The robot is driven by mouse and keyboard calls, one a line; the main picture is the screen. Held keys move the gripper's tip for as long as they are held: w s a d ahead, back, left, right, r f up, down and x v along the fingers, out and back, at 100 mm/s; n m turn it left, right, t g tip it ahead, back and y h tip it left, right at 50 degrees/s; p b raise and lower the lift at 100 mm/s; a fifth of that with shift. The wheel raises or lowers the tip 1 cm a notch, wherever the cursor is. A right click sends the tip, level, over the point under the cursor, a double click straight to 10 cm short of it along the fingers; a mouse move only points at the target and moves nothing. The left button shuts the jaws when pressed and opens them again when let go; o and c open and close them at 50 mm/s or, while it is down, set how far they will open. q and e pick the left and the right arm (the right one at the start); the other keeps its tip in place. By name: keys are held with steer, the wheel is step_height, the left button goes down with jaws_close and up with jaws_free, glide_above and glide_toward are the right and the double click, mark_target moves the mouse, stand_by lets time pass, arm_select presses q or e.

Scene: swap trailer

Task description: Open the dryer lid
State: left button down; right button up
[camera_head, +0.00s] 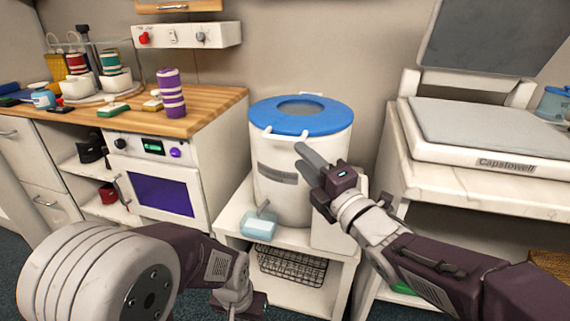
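The dryer is a white drum (290,205) with a grey label strip on its front. Its round blue lid (265,115) has a dark window and lies flat on top, shut. Two small pale tabs stick out at the lid's front edge. My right gripper (298,154) is in front of the drum, just below the lid's front rim, and hides part of the drum. Its two grey fingers look slightly apart, with nothing between them. I cannot tell whether they touch the drum. My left gripper (242,302) is low at the front, with its fingers not clearly visible.
The drum stands on a white stand (300,239) with a pale blue container (260,226) in front and a wire basket (292,266) below. A wooden counter (205,112) with spools is at left. A white press (490,135) with a raised grey plate is at right.

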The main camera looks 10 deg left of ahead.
mark_target(284, 139)
steer(key=b+x, duration=0.1)
steer(key=x, duration=0.8)
jaws_close()
stand_by(1.3)
